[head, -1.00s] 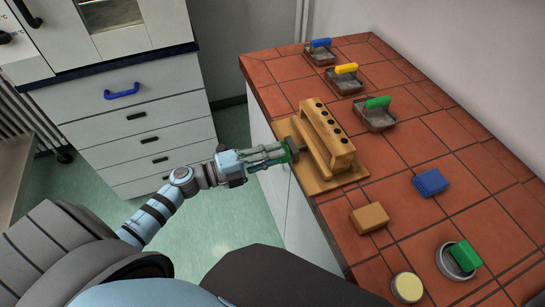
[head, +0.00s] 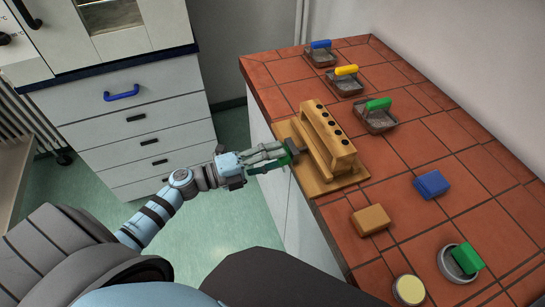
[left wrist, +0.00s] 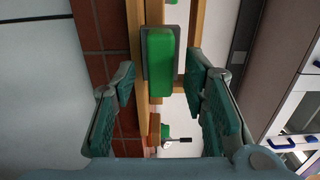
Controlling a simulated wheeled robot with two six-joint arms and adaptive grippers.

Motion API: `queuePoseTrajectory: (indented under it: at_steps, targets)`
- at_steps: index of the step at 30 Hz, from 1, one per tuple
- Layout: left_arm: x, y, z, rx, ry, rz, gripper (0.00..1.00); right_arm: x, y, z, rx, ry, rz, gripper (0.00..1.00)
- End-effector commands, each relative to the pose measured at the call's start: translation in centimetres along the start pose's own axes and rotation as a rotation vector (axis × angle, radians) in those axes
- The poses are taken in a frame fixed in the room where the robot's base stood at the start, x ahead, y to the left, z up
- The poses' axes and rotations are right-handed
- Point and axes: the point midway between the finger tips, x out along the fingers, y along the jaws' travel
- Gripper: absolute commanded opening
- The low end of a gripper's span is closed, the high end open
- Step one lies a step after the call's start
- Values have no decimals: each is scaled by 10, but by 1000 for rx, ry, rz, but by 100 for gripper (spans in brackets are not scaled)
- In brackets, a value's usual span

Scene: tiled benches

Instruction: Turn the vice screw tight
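The wooden vice (head: 340,150) stands at the left edge of the tiled bench, with a row of dark holes along its top. Its screw has a green handle (head: 291,152) on the left side, in front of a grey plate. In the left wrist view the handle (left wrist: 160,62) is an upright green bar lying between the fingers, with gaps on both sides. My left gripper (head: 281,158) is open around the handle, its fingers spread and apart from it. My right gripper is not in view.
Three trays with blue, yellow and green handles (head: 377,115) stand behind the vice. A tan block (head: 370,220), a blue block (head: 431,184), a grey dish (head: 446,265) with a green block, and a round yellow-topped tin (head: 408,290) lie nearer. A drawer cabinet (head: 140,140) stands left.

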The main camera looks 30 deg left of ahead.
Motion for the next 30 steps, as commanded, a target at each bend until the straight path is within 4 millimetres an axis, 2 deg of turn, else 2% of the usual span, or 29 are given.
queuePoseTrajectory:
  at_steps: [5, 8, 11, 18, 21, 24, 30]
  targets:
    - [-1, 0, 0, 0, 0, 0, 40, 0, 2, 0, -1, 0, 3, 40]
    - [-10, 1, 0, 0, 1, 3, 40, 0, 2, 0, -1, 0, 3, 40]
    - [-31, 2, 0, -2, 2, 7, 40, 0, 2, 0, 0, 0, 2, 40]
    - [-96, 2, 0, -1, 3, 8, 40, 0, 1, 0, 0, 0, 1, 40]
    - [-113, 2, 0, 0, 2, 6, 40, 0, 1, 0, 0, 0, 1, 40]
    - [-120, 1, 0, 0, 1, 3, 40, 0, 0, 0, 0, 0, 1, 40]
    - [-120, 0, 0, 0, 0, 0, 40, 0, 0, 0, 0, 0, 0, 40]
